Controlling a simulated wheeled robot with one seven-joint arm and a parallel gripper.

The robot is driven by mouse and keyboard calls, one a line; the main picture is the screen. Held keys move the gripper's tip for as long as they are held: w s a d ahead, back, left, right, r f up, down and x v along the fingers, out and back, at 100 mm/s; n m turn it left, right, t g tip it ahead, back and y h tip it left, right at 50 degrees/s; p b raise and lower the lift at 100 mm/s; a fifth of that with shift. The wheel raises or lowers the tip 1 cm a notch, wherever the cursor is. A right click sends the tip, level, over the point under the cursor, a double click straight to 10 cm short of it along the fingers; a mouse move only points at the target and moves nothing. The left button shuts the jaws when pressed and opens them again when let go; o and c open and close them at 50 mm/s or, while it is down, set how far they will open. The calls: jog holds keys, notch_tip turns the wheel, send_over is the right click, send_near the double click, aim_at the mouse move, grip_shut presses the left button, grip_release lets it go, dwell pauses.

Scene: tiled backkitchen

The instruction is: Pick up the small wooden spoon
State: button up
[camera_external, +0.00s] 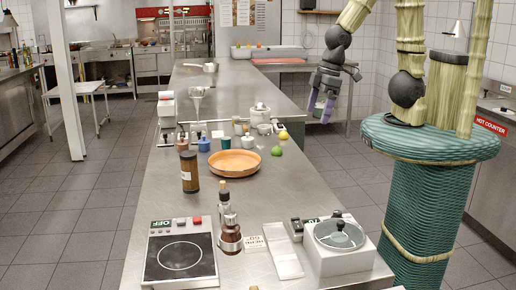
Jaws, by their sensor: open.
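I cannot make out a small wooden spoon in the external view; it may be hidden or too small to tell. My gripper (320,112) hangs from the arm at upper centre right, pointing down. Its two purple-grey fingers are apart, with nothing visible between them. It is beside the right edge of the long steel counter (205,205), over the aisle floor in the picture.
The counter holds an orange round dish (234,164), a lime (276,151), a lemon (283,135), a dark jar (189,172), sauce bottles (230,236), a hob (165,272) and a lidded white appliance (345,262). Small pots crowd its middle. The far stretch is mostly clear.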

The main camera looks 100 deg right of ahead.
dwell(0.4)
jog(key=c, duration=1.4)
jog(key=w+a+f+m+t+h+b, duration=0.1)
jog(key=w+a+f+m+t, duration=0.2)
jog(key=w+f, duration=0.45)
jog(key=w+a+f+m+t+h+b, duration=0.1)
jog(key=w+a+f+t+b, duration=0.1)
jog(key=w+f+t, duration=0.45)
jog(key=a+f+n+t, duration=0.1)
jog(key=t, duration=0.1)
jog(key=s+a+f+n+t+y+b, duration=0.1)
jog(key=a+t, duration=0.1)
jog(key=s+a+n+t+y, duration=0.1)
jog(key=n+t, duration=0.1)
jog(key=shift+a+f, duration=0.25)
jog(key=shift+f, duration=0.15)
jog(key=shift+f+b, duration=0.1)
jog(key=shift+b, duration=0.3)
